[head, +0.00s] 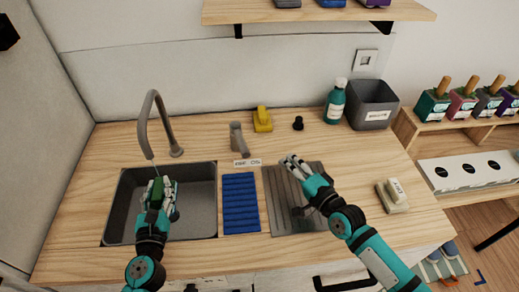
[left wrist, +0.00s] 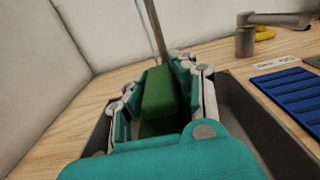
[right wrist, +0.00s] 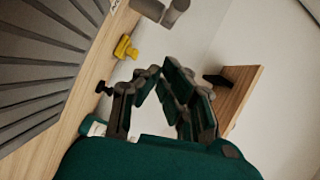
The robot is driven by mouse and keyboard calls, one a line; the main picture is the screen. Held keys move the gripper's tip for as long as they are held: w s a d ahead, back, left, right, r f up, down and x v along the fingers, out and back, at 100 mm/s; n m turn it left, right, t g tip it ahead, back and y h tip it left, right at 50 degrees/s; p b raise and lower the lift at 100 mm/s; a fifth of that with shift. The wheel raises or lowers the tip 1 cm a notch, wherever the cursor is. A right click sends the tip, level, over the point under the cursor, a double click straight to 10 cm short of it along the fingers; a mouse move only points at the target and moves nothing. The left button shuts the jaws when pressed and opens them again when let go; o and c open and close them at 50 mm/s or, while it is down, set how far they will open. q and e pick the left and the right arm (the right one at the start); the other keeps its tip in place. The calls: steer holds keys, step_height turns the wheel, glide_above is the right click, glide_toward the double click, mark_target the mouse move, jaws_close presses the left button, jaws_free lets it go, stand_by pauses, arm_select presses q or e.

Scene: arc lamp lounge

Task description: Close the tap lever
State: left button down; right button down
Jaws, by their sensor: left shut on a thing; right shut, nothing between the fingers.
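The grey tap lever (head: 237,137) stands on the counter right of the spout, behind a small card (head: 247,162) that seems to read OFF and ON. The lever also shows in the left wrist view (left wrist: 262,24). The curved grey spout (head: 146,118) reaches over the sink (head: 204,207); a thin pale line below its end may be water. My left gripper (head: 160,188) is shut on a green block (left wrist: 158,92) over the sink. My right gripper (head: 293,164) is shut and empty above the grey drainboard, right of and apart from the lever.
A blue ribbed mat (head: 240,203) lies between sink and drainboard (head: 280,203). Behind are a yellow object (head: 262,119), a black knob (head: 298,123), a teal bottle (head: 336,102) and a grey bin (head: 373,106). A brush-like block (head: 393,195) lies right. A shelf (head: 320,12) hangs above.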

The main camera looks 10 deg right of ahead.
mark_target(240, 140)
arm_select(q)
steer(key=shift+w, duration=0.1)
arm_select(e)
steer(key=x, duration=0.3)
steer(key=a+x, duration=0.1)
steer(key=x, duration=0.6)
steer(key=shift+s+a+f, duration=0.1)
steer(key=shift+a+f, duration=0.2)
steer(key=shift+a, duration=0.15)
arm_select(q)
steer(key=shift+a, duration=0.1)
arm_select(e)
steer(key=shift+s+a, duration=0.2)
steer(key=shift+a, duration=0.5)
steer(key=shift+d, duration=0.1)
